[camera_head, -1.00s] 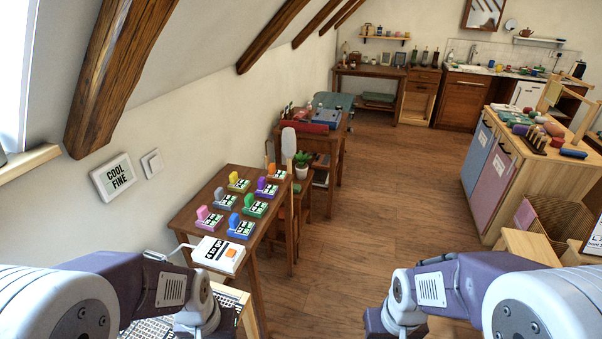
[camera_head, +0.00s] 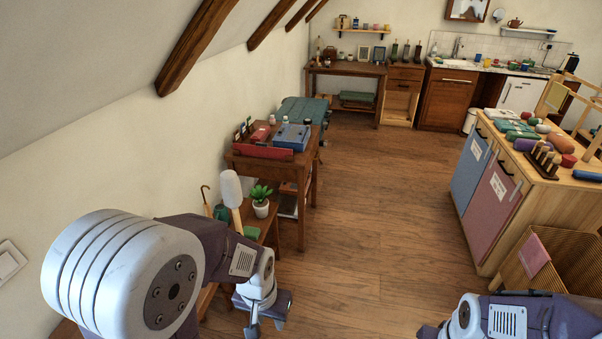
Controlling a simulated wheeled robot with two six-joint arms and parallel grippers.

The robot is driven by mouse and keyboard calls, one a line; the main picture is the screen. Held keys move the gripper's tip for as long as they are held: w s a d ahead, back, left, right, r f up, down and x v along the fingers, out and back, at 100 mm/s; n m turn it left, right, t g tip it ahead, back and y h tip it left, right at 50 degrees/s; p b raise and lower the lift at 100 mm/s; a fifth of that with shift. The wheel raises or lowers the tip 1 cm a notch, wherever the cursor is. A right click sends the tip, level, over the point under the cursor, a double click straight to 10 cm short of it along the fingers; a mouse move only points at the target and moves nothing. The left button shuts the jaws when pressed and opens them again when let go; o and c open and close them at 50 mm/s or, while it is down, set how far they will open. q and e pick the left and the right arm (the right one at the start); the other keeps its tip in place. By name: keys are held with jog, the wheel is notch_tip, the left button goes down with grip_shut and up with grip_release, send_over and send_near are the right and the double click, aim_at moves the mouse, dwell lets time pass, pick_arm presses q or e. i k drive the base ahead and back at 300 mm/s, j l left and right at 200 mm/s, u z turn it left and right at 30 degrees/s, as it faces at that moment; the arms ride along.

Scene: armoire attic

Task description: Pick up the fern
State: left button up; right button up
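A small green leafy plant in a white pot (camera_head: 261,201) stands on a low wooden stand (camera_head: 252,228) left of the middle; it is the only potted plant I can make out clearly, and I cannot tell its kind. My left gripper (camera_head: 266,326) is nearer to me and lower in the picture, pointing down over the floor. Its fingers look apart with nothing between them. The plant is clear of it. My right gripper (camera_head: 429,331) is at the bottom edge, mostly cut off, and its fingers are hidden.
A white-headed mallet-like tool (camera_head: 232,190) stands close left of the plant. Behind is a wooden desk (camera_head: 305,178) with a blue box (camera_head: 292,137). A cabinet island (camera_head: 490,205) and a slatted crate (camera_head: 560,275) stand on the right. The floor (camera_head: 370,230) between is clear.

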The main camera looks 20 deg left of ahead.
aim_at(261, 204)
jog(key=i+u, duration=0.25)
jog(key=i, duration=0.15)
jog(key=i+l+u, duration=0.25)
jog(key=i, duration=0.15)
jog(key=i+l+u, duration=0.25)
jog(key=i, duration=0.15)
jog(key=i+l+u, duration=0.15)
jog(key=u, duration=0.25)
jog(key=i+l+u, duration=0.2)
jog(key=u, duration=0.25)
jog(key=i+l+u, duration=0.2)
jog(key=u, duration=0.2)
jog(key=i+l+u, duration=0.1)
jog(key=l+u, duration=0.5)
jog(key=u, duration=0.25)
jog(key=l+u, duration=0.7)
jog(key=l, duration=0.15)
